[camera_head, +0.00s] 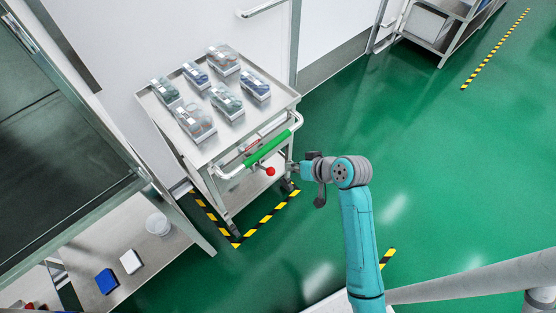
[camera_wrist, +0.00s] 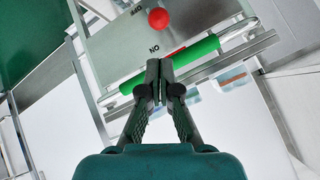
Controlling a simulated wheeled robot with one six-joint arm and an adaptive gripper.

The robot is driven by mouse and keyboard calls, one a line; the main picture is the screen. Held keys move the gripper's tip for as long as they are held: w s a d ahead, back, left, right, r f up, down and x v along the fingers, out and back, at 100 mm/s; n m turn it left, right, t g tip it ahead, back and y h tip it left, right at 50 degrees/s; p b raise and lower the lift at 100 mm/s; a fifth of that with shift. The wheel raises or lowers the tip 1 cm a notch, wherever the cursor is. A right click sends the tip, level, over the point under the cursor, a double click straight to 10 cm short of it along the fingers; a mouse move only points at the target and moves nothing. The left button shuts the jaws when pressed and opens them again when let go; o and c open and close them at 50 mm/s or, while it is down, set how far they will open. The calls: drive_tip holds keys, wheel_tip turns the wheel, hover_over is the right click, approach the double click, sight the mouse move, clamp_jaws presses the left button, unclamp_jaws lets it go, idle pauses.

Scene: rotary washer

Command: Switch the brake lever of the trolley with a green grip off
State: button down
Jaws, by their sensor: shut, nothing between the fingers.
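The trolley (camera_head: 222,148) has a green grip (camera_head: 267,150) on its handle bar. A red ball knob (camera_head: 270,171) of the brake lever sits just below the grip. My gripper (camera_head: 291,168) is right of the knob in the head view, apart from it. In the wrist view my gripper (camera_wrist: 158,68) is shut and empty, its fingertips overlapping the green grip (camera_wrist: 197,50); I cannot tell whether they touch it. The red knob (camera_wrist: 158,18) is beyond the fingertips, near the top edge. Most of the lever's shaft is hidden.
Several bagged items (camera_head: 226,99) lie on the trolley's top. Yellow-black floor tape (camera_head: 268,217) runs around its base. A bench (camera_head: 177,240) with a blue box (camera_head: 106,281) and a white tub (camera_head: 158,224) stands lower left. Green floor (camera_head: 440,170) to the right is open.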

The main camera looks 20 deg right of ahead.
drive_tip(key=shift+w+d+r, duration=0.35)
drive_tip(key=x, duration=1)
drive_tip(key=shift+a, duration=0.15)
idle(0.3)
drive_tip(key=s+d+f+t+y, duration=0.1)
drive_tip(key=s+f+t, duration=0.2)
drive_tip(key=f, duration=1.2)
drive_tip(key=shift+s+f+t+y, duration=0.2)
drive_tip(key=shift+f+t+y, duration=0.2)
drive_tip(key=shift+t, duration=0.2)
drive_tip(key=shift+f+n, duration=0.1)
drive_tip(key=shift+n, duration=0.2)
